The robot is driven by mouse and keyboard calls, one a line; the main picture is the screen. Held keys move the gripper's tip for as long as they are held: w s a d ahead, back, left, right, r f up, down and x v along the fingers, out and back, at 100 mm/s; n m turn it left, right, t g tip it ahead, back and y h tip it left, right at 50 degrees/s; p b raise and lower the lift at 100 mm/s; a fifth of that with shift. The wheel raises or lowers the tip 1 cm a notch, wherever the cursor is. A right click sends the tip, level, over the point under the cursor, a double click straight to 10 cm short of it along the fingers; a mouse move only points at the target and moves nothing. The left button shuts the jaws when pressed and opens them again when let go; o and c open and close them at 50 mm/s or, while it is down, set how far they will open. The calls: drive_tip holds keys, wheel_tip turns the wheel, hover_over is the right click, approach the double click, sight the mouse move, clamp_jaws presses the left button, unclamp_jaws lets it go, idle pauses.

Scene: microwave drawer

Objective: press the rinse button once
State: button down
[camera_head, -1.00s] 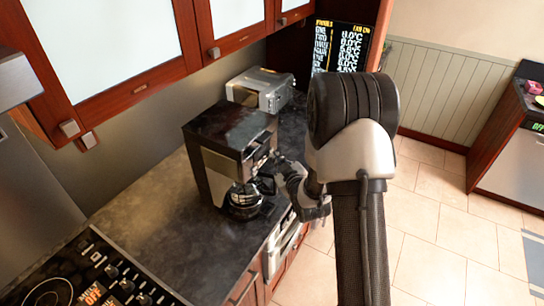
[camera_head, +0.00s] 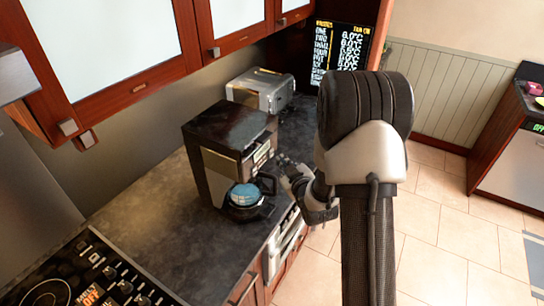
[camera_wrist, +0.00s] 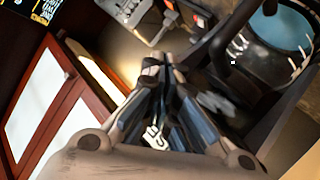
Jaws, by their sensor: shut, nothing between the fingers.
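The coffee machine (camera_head: 222,130) is a dark box with a silver front, standing on the counter. Its small button panel (camera_head: 261,156) is on the front, above the glass carafe (camera_head: 245,197), which has blue in it. My gripper (camera_head: 286,168) is shut and empty, a little to the right of the panel and apart from it. In the wrist view my gripper's fingertips (camera_wrist: 160,66) are together, below part of a grey panel (camera_wrist: 140,14). The carafe (camera_wrist: 262,50) is at the right there. I cannot read which button is the rinse button.
A silver toaster (camera_head: 262,91) stands behind the machine. A black stove (camera_head: 85,275) is at the lower left. Red-framed cabinets (camera_head: 130,90) hang above. A lit text board (camera_head: 338,50) is at the back.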

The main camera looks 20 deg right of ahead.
drive_tip(key=s+d, duration=0.1)
drive_tip(key=s, duration=0.1)
drive_tip(key=s+d+b, duration=0.1)
drive_tip(key=d, duration=0.1)
drive_tip(key=shift+s, duration=0.35)
idle(0.6)
drive_tip(key=s+a+r+m+g+b, duration=0.2)
drive_tip(key=s+a+r+g+b, duration=0.3)
drive_tip(key=s+a+r, duration=0.4)
drive_tip(key=s+a+f+m+g+b, duration=0.1)
drive_tip(key=s+a, duration=0.3)
drive_tip(key=s, duration=0.7)
drive_tip(key=s+a+f+m+g+y+b, duration=0.1)
drive_tip(key=s+a+g, duration=0.3)
drive_tip(key=s, duration=0.8)
drive_tip(key=shift+a+f+b, duration=0.2)
drive_tip(key=shift+a+b, duration=0.05)
drive_tip(key=shift+b, duration=0.45)
